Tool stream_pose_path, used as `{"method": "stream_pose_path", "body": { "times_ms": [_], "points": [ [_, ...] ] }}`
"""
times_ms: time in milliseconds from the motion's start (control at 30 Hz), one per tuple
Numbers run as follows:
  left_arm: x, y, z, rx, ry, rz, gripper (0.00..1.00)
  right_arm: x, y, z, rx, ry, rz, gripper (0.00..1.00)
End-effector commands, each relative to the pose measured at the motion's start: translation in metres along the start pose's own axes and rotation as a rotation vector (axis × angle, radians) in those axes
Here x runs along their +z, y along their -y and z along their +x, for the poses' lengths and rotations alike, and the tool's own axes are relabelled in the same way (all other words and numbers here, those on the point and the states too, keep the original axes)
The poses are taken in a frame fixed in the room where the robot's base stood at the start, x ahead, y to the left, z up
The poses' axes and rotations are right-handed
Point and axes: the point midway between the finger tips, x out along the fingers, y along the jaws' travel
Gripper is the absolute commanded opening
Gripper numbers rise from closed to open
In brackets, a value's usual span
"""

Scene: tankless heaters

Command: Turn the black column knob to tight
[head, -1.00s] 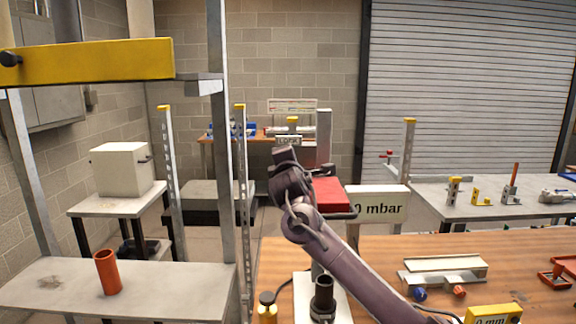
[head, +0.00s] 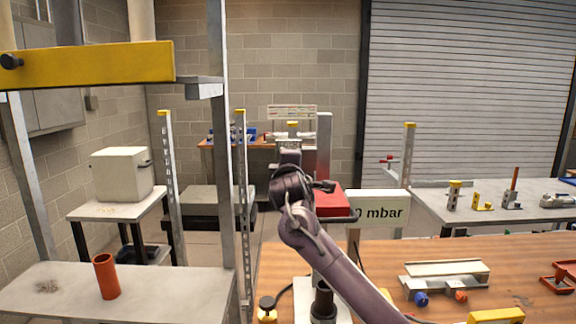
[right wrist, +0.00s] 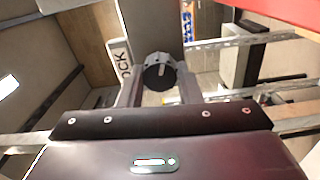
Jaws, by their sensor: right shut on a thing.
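The black column knob (right wrist: 159,73) is a dark round knob with a pale mark, between my right fingers in the right wrist view. My right gripper (right wrist: 159,88) is shut on it, one finger on each side. In the head view my right gripper (head: 289,150) is at the grey column (head: 324,145), and the knob is hidden behind it. A white label (right wrist: 119,64) reading "OCK", partly covered, is beside the knob. My left gripper is not in view.
A red block (head: 326,200) and a white "mbar" display (head: 378,211) are close to my right arm. An orange cup (head: 106,276) stands on the left shelf.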

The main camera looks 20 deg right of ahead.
Motion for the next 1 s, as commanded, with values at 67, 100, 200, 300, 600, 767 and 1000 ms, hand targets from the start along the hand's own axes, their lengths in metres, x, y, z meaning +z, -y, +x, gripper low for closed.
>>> {"method": "stream_pose_path", "body": {
  "times_ms": [67,100,200,300,600,767,1000],
  "points": [
    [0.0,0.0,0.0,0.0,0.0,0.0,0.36,0.0,0.002,0.0,-0.004,0.001,-0.002,0.09],
    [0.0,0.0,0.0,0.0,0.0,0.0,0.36,0.0,0.002,0.0,-0.004,0.001,-0.002,0.09],
    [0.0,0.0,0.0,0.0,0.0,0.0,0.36,0.0,0.002,0.0,-0.004,0.001,-0.002,0.38],
    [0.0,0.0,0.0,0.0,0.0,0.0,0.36,0.0,0.002,0.0,-0.003,0.001,-0.002,0.51],
    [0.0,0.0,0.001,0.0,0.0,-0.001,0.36,0.0,0.001,-0.001,-0.001,0.0,-0.002,0.53],
    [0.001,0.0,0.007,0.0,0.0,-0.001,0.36,0.0,0.002,-0.013,0.002,0.0,-0.002,0.53],
    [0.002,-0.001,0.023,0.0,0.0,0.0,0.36,0.001,0.004,-0.051,0.001,-0.001,-0.002,0.53]
  ]
}}
